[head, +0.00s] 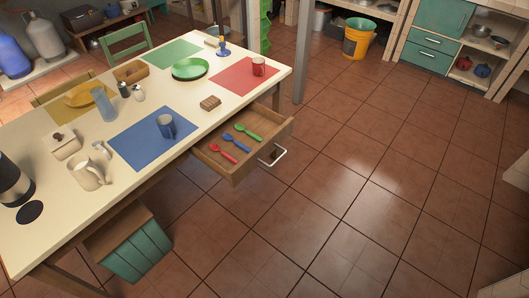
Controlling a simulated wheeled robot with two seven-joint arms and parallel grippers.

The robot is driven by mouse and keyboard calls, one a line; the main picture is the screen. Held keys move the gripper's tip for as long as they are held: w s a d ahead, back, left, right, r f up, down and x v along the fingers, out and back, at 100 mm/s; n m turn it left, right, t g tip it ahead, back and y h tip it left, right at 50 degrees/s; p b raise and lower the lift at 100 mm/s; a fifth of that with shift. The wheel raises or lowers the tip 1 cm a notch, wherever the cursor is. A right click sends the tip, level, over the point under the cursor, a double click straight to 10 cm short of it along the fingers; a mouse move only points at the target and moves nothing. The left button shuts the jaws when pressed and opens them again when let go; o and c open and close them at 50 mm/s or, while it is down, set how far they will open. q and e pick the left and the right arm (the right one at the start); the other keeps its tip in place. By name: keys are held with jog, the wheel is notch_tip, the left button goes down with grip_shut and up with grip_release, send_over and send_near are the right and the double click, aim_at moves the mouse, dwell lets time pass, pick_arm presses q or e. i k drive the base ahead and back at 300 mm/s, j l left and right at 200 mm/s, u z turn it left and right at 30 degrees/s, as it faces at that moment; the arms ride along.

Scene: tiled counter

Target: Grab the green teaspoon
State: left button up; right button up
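The green teaspoon (249,132) lies in the open wooden drawer (213,169) that sticks out from the side of the table. A blue spoon (236,143) and a red spoon (223,153) lie beside it in the same drawer, nearer the left. The green one is farthest back of the three. The drawer has a pale bar handle (279,156) on its front. Neither of my grippers shows in the head view.
The tiled floor (340,200) right of the drawer is clear.

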aim_at(239, 127)
jog(key=i+l+u, duration=0.15)
jog(key=i+l, duration=0.2)
jog(key=i+l+u, duration=0.15)
jog(key=i+l, duration=0.15)
jog(key=l, duration=0.2)
